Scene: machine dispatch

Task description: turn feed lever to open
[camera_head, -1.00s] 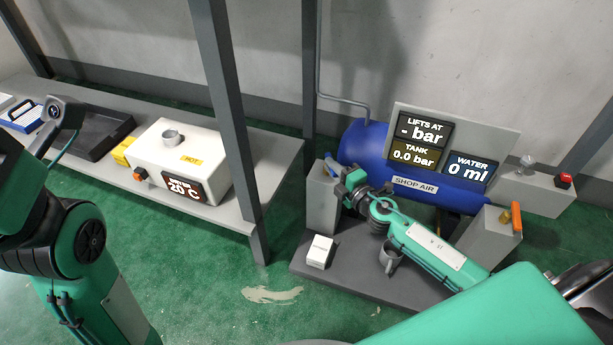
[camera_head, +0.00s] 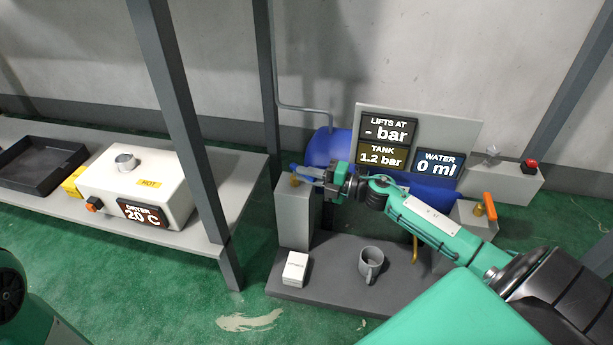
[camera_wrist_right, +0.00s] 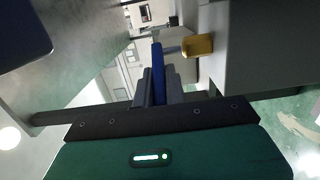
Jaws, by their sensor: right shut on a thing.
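The blue lever (camera_head: 303,170) sits on a brass valve stem on top of the grey post at the left of the blue tank. My right gripper (camera_head: 325,178) is shut on the blue lever, reaching it from the right. In the right wrist view the blue lever (camera_wrist_right: 158,62) stands between the dark fingers, with the brass stem (camera_wrist_right: 197,46) just right of it. The gripper hides part of the lever in the head view. The tank display (camera_head: 382,156) reads 1.2 bar. My left gripper is out of view.
An orange lever (camera_head: 490,205) stands on the right post, with a red button (camera_head: 530,166) behind it. A grey mug (camera_head: 371,262) and a small white box (camera_head: 295,268) rest on the base plate. The dryer (camera_head: 140,190) is on the left bench, behind a frame upright (camera_head: 180,110).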

